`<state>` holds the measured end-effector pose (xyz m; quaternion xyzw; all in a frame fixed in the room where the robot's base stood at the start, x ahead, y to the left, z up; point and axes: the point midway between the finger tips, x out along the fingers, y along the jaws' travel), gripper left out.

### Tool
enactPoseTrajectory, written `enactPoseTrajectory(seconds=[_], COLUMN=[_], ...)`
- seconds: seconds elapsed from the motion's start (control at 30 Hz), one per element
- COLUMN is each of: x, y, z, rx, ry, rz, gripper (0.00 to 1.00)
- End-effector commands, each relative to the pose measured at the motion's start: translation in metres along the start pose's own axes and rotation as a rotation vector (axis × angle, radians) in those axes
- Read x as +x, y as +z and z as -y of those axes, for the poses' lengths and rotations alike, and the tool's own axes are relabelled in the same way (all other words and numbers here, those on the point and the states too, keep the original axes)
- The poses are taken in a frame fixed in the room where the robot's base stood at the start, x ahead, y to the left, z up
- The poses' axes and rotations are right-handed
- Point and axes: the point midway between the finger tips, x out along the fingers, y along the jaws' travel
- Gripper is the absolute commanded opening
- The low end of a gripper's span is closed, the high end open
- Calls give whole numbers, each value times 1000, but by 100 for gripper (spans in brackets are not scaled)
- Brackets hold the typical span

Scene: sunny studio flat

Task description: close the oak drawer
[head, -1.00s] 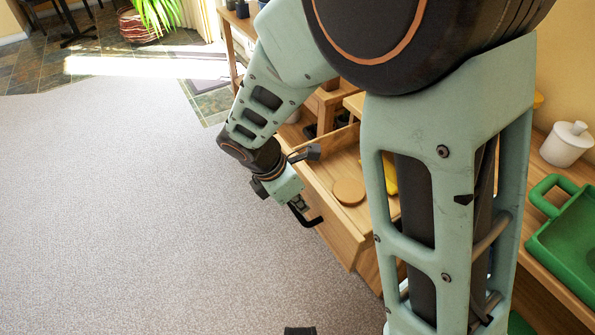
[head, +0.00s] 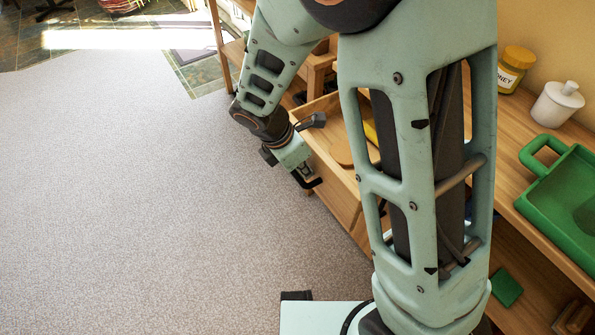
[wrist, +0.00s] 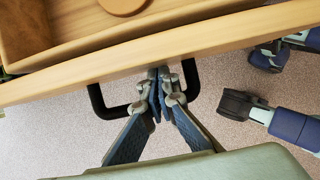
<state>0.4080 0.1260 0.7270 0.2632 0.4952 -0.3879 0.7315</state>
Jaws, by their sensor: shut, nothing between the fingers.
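The oak drawer (head: 333,197) stands open, pulled out from the wooden unit, partly hidden behind my arm in the head view. Its front's top edge (wrist: 230,30) crosses the wrist view, with the drawer's inside beyond it. A dark bar handle (wrist: 98,103) sticks out from the drawer front. My gripper (wrist: 159,78) is shut and empty, its fingertips at the drawer front between the two ends of the handle. I cannot tell whether the fingertips touch the front. In the head view my gripper (head: 304,176) is beside the handle (head: 312,184).
A round tan disc (head: 341,150) and a yellow thing (head: 370,131) lie in the drawer. The carpet (head: 130,190) at left is clear.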

Motion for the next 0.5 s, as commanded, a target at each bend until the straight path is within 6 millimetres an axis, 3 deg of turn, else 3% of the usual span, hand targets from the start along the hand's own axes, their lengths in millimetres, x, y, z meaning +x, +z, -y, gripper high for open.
enactPoseTrajectory(seconds=[0.5], x=[46], y=[128], z=[2], rx=[7], ry=[-6], rz=[1], gripper=[0])
